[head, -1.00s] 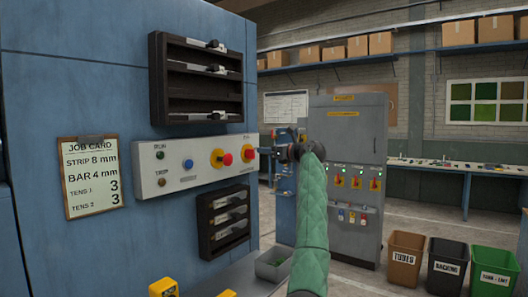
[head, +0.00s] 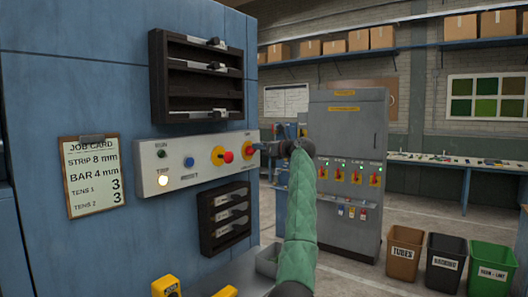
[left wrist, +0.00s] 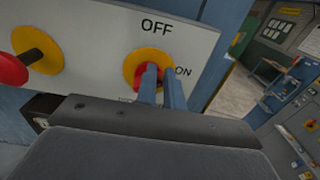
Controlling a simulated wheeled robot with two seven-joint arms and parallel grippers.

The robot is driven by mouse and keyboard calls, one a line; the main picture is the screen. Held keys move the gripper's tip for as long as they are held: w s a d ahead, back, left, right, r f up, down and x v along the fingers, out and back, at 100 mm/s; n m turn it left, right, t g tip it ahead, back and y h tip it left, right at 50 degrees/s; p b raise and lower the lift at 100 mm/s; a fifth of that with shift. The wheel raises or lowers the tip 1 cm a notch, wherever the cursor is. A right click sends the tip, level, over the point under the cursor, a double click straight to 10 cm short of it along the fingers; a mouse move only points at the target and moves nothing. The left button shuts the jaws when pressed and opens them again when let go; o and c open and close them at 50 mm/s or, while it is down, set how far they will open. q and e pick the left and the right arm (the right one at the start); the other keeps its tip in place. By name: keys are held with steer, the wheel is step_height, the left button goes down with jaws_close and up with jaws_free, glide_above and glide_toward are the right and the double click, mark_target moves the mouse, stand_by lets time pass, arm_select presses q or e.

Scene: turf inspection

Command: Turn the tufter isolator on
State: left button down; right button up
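The tufter isolator is a red rotary handle on a yellow round plate (left wrist: 130,68), with OFF printed above it and ON to its right. In the head view it sits at the right end of the grey control panel (head: 150,160), its yellow plate (head: 249,147) partly hidden by my gripper. My left gripper (head: 264,148) reaches it from the right. In the left wrist view its two blue fingers (left wrist: 161,75) are close together on the red handle and hide part of it. The exact angle of the handle is hard to tell. My right gripper is out of view.
A second red and yellow switch (head: 219,156) is just left of the isolator. The TRIP lamp (head: 163,180) glows. Dark racks (head: 196,75) hang above and below the panel. A grey cabinet (head: 345,120) stands behind my arm; bins (head: 405,253) stand at the right.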

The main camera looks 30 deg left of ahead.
arm_select(q)
steer(key=shift+w+f, duration=0.1)
steer(key=shift+f, duration=0.2)
steer(key=m+b, duration=0.1)
steer(key=m, duration=0.2)
steer(key=w+m, duration=0.1)
steer(key=m, duration=0.3)
steer(key=m+b, duration=0.1)
steer(key=m, duration=0.2)
steer(key=shift+w+d+f+m+b, duration=0.1)
steer(key=shift+w+f+m+b, duration=0.2)
steer(key=shift+f+m, duration=0.1)
steer(key=c, duration=2.1)
jaws_free()
steer(key=shift+f+m, duration=0.1)
steer(key=shift+m, duration=0.6)
steer(key=o, duration=0.6)
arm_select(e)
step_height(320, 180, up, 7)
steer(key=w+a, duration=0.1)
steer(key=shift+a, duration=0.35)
